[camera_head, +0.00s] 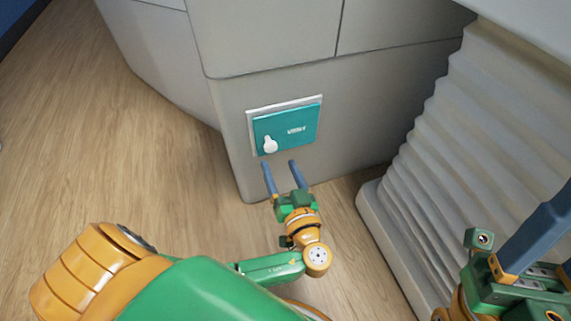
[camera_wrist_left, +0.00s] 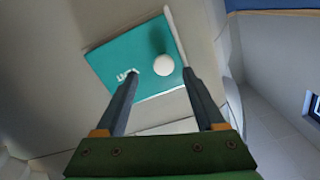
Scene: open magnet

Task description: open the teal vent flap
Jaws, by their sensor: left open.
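The teal vent flap (camera_head: 288,127) sits in a pale frame (camera_head: 251,131) low on the grey cabinet. It carries a white label and a white rounded knob (camera_head: 269,145) near its lower left corner. The flap looks closed or nearly so. My left gripper (camera_head: 280,174) is open and empty, just below the flap, with its fingers pointing at it. In the left wrist view the flap (camera_wrist_left: 125,62) lies beyond the two spread fingers, and the knob (camera_wrist_left: 163,65) shows between their lines, apart from them. My right gripper (camera_head: 535,240) shows only partly at the right edge; its jaw state is unclear.
The grey cabinet (camera_head: 270,40) fills the back. A ribbed grey bellows column (camera_head: 450,150) stands to the right, close to my right gripper. The wooden floor (camera_head: 90,130) is clear on the left.

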